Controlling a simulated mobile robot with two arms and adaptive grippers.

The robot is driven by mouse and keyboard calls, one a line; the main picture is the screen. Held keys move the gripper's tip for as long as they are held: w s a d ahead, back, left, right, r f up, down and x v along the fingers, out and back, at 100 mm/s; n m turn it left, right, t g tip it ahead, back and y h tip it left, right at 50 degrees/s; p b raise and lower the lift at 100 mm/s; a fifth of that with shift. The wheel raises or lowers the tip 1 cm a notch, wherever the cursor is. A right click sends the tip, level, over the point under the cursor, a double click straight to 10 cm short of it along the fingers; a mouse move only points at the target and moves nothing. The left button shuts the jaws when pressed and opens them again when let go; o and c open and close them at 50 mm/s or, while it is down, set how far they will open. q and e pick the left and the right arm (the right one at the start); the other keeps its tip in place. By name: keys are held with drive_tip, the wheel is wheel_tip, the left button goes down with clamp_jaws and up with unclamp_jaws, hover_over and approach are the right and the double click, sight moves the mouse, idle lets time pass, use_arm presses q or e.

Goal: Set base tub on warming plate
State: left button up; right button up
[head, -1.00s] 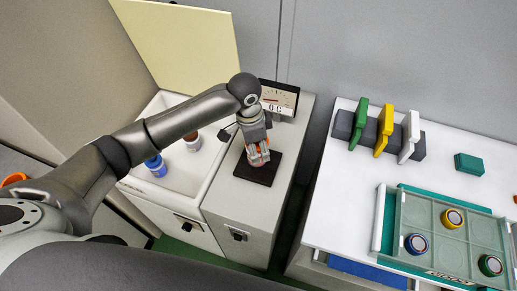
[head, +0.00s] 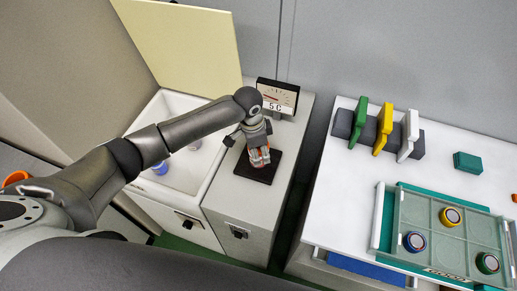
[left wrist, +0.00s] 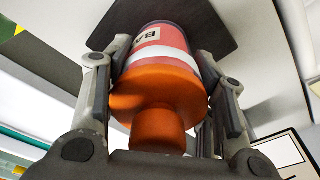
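The base tub (left wrist: 165,60) is red and orange with a white band and a partly visible label. My left gripper (head: 259,155) points down over the warming plate (head: 247,174), a dark square pad on a grey cabinet. In the left wrist view its fingers stand on both sides of the tub and appear shut on it. The tub is upright, with its far end at the dark plate; I cannot tell exactly whether it touches. In the head view the gripper mostly hides the tub. My right gripper is not in view.
A dial display (head: 277,98) reading 5 C stands behind the plate. An open white chest (head: 183,185) to the left holds a blue-capped tub (head: 160,168) and another tub. A white table to the right bears a divided tray (head: 470,215) and coloured upright panels (head: 384,130).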

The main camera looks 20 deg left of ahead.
use_arm(q)
drive_tip(key=o, duration=0.5)
drive_tip(key=shift+c, duration=0.2)
drive_tip(key=shift+r, duration=0.1)
drive_tip(key=r, duration=0.3)
drive_tip(key=r+b, duration=0.1)
drive_tip(key=r, duration=0.3)
drive_tip(key=a+r, duration=0.1)
drive_tip(key=r, duration=0.3)
drive_tip(key=shift+s, duration=0.35)
drive_tip(key=shift+a+r, duration=0.15)
drive_tip(key=shift+r, duration=0.4)
